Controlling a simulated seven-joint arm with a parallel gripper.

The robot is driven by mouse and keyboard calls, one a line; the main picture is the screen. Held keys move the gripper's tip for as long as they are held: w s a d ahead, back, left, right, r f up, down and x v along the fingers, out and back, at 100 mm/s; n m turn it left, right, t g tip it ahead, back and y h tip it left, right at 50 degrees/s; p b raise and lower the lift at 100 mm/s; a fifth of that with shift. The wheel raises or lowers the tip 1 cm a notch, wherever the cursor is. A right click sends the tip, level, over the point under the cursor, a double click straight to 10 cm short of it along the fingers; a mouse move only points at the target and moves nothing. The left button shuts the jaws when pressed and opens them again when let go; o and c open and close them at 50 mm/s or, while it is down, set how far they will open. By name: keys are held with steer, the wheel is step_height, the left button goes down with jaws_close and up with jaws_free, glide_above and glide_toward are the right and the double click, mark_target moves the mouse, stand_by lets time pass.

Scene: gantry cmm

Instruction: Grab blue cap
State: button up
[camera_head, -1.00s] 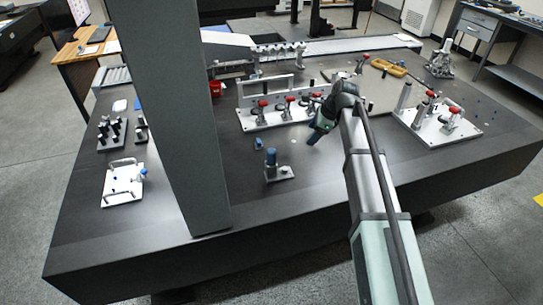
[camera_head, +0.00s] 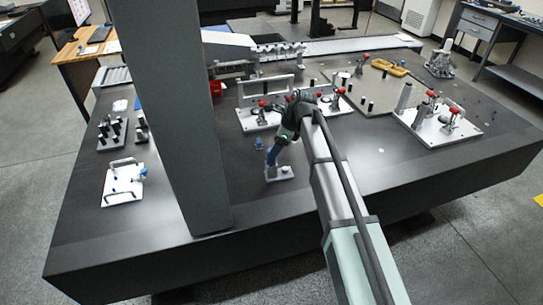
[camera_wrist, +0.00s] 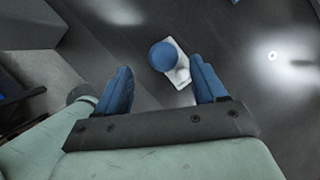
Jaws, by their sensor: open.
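The blue cap (camera_wrist: 162,54) shows from above in the wrist view as a round blue top. It stands over a pale metal base plate (camera_wrist: 182,72), which also shows in the head view (camera_head: 284,173). My gripper (camera_wrist: 161,66) is open, with its two blue fingers well apart. The cap lies in line with the gap between the fingertips, slightly ahead of them, and I see no contact. In the head view my gripper (camera_head: 273,154) is right at the cap and hides most of it; both are blue and hard to separate there.
A small blue piece (camera_head: 259,143) sits just behind on the dark table (camera_head: 240,190). A white fixture plate with red-knobbed clamps (camera_head: 262,118) stands behind my gripper. A grey column (camera_head: 175,120) rises to the left. The table front is clear.

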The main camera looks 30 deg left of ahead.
steer(key=shift+w+x, duration=0.1)
steer(key=shift+x, duration=1.35)
steer(key=shift+w+x, duration=0.15)
steer(key=shift+x, duration=1.3)
steer(key=shift+a, duration=0.1)
steer(key=shift+r, duration=0.1)
steer(key=c, duration=1.1)
